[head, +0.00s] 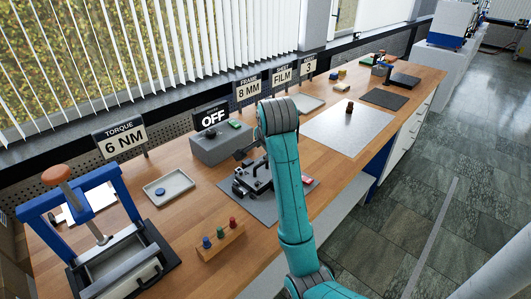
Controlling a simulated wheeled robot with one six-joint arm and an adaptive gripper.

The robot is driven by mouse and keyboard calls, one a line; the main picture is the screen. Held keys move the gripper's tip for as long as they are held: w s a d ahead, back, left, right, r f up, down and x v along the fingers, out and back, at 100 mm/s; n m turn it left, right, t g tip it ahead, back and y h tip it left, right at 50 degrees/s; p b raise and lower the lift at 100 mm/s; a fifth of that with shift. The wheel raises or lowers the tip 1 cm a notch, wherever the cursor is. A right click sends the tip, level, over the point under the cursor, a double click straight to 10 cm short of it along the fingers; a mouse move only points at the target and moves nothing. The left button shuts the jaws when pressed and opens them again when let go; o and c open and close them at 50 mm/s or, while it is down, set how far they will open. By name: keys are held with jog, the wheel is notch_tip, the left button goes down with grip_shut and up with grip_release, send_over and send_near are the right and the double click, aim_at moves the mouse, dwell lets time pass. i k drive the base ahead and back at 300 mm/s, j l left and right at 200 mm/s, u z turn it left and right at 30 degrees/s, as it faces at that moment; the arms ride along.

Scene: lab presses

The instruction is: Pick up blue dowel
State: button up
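A small wooden rack (222,244) stands near the front edge of the bench with short coloured pegs in a row. The blue peg (206,242), which looks like the blue dowel, is upright at the rack's left end. A red peg (233,223) is at its right end. Another small blue piece (160,191) lies in a pale tray (178,184). My gripper (242,155) is partly hidden behind my teal arm, above and beyond the black fixture, apart from the rack. Its fingers are too small and dark to read.
A blue-framed press (96,220) stands at the left. A black fixture (255,180) on a grey mat lies right of the rack. A white sheet (350,128) leaves mostly clear room further right.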

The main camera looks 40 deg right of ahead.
aim_at(207, 244)
jog(key=k+j, duration=0.8)
